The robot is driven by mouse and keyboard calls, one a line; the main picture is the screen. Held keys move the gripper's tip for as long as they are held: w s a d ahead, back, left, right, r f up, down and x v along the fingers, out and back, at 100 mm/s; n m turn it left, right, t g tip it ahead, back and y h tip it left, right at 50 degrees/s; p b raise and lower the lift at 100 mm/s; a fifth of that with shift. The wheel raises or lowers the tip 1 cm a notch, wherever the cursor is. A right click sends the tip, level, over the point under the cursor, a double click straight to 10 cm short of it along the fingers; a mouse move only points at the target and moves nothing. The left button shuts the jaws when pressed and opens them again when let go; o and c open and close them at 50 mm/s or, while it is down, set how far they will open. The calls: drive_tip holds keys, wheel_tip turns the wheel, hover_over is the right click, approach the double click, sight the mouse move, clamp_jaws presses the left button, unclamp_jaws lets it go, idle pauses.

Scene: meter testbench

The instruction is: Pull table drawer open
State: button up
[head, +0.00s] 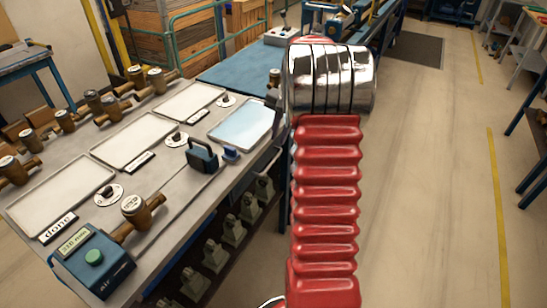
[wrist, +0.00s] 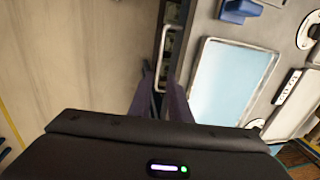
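The drawer handle (wrist: 163,58) is a pale metal bow on the table's edge in the wrist view. My gripper (wrist: 160,88) is over that edge. Its two dark fingers stand apart, one on either side of the handle's near end; I see no clear contact. The drawer front is seen only as a narrow dark strip beside the handle, so I cannot tell how far it is out.
The table top holds a light-blue tray (wrist: 228,80), pale trays (head: 135,138), several brass meters (head: 137,208) and a blue box with a green button (head: 92,262). Grey fixtures (head: 215,256) stand on the shelf below. Open floor (head: 425,160) lies right of the table.

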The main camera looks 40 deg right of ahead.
sight(273, 161)
drive_tip(key=f, duration=0.3)
drive_tip(key=w+f, duration=0.1)
drive_tip(key=f, duration=0.3)
drive_tip(key=w+f, duration=0.1)
drive_tip(key=f, duration=0.3)
drive_tip(key=shift+a, duration=0.35)
drive_tip(key=shift+c, duration=0.4)
clamp_jaws()
